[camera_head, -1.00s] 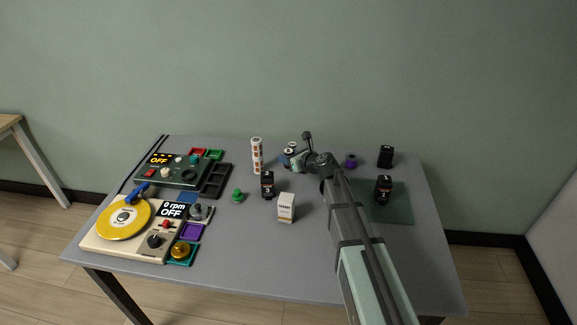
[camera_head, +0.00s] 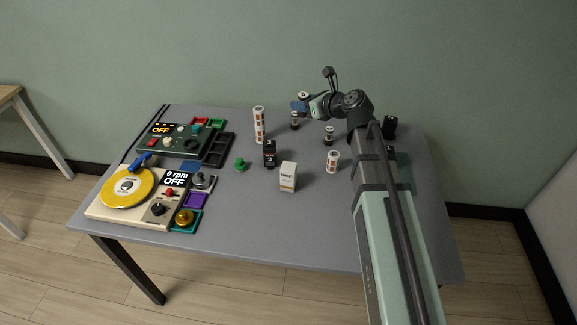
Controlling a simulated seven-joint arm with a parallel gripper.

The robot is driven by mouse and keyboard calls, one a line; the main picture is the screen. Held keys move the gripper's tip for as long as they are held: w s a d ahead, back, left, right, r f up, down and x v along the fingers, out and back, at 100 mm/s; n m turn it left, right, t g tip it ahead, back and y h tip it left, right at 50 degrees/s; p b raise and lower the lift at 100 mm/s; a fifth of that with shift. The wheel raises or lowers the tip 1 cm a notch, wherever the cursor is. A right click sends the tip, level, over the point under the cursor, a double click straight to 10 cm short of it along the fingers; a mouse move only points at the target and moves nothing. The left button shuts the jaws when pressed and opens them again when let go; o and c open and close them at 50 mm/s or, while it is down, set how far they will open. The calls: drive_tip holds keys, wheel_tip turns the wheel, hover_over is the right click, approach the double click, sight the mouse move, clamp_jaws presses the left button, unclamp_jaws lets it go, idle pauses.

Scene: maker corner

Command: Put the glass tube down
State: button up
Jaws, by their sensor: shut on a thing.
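My gripper (camera_head: 301,105) is raised above the back middle of the table, to the left of my arm's wrist. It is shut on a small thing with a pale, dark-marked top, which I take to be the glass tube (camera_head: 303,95). Only its upper part shows; the blue finger and gripper body hide the rest. A small dark and pale cylinder (camera_head: 295,121) stands on the table just below the gripper in the picture. A similar one (camera_head: 328,136) stands to its right.
A tall orange-and-white stack (camera_head: 259,125), a black bottle (camera_head: 270,154), a white box (camera_head: 288,177), a green knob (camera_head: 240,165) and a white-orange cylinder (camera_head: 333,161) stand mid-table. Devices and trays fill the left. A black container (camera_head: 390,127) is at right. Bare table (camera_head: 290,230) lies in front.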

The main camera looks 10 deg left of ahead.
sight(289, 166)
drive_tip(key=s+a+f+n+g+y, duration=0.1)
drive_tip(key=s+n+g, duration=0.2)
drive_tip(key=s, duration=0.3)
drive_tip(key=s+a+n+g+y, duration=0.2)
drive_tip(key=s, duration=0.4)
drive_tip(key=shift+g, duration=0.3)
drive_tip(key=shift+w+d+f, duration=0.1)
drive_tip(key=shift+f, duration=2.45)
drive_tip(key=shift+w+d+f, duration=0.1)
drive_tip(key=shift+f, duration=2.45)
drive_tip(key=shift+f, duration=0.1)
drive_tip(key=o, duration=1)
drive_tip(key=shift+o, duration=0.2)
drive_tip(key=v, duration=1.2)
drive_tip(key=shift+r, duration=0.25)
drive_tip(key=shift+s+a, duration=0.1)
